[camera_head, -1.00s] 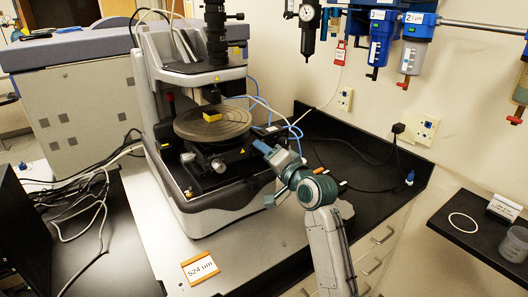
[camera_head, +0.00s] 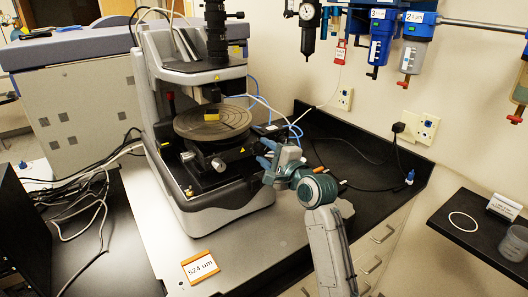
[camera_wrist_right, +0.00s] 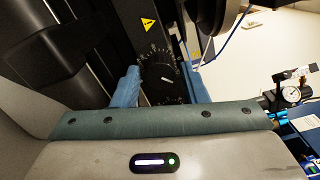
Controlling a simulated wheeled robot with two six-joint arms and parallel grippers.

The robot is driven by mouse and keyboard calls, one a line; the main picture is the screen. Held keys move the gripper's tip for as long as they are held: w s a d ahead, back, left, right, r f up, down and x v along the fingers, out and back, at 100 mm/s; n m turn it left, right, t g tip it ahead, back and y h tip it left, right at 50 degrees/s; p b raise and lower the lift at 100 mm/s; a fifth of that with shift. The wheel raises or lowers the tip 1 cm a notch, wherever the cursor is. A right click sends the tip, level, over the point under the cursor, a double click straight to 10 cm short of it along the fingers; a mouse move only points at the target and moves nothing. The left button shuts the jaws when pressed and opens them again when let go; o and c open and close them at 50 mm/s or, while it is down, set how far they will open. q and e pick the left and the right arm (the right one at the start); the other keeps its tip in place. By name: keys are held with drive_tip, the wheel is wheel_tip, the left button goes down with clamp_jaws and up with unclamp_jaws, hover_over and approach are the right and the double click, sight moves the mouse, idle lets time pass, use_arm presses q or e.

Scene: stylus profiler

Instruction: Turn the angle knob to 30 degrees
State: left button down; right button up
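The black angle knob (camera_wrist_right: 165,80), with a white pointer line and a white-marked scale around it, shows in the wrist view. Its pointer is slanted; I cannot read the exact angle. My right gripper (camera_wrist_right: 160,84) is open, with one blue finger on each side of the knob. I cannot tell whether either finger touches it. In the head view my right gripper (camera_head: 266,153) is at the right side of the stylus profiler (camera_head: 228,198), beside its round stage (camera_head: 190,125); the knob cannot be made out there. My left gripper is not in view.
A yellow block (camera_head: 211,117) sits on the stage. A sign reading 524 um (camera_head: 200,268) lies on the bench front. Cables (camera_head: 350,160) cross the black bench at right. A dial gauge (camera_wrist_right: 291,94) shows at right in the wrist view.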

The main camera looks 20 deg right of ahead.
drive_tip(key=shift+o, duration=0.7)
drive_tip(key=shift+s, duration=0.1)
drive_tip(key=shift+s+d+p, duration=0.15)
drive_tip(key=shift+s+p, duration=0.1)
drive_tip(key=shift+p, duration=0.1)
drive_tip(key=p+v, duration=0.3)
drive_tip(key=v, duration=0.4)
drive_tip(key=shift+s, duration=0.2)
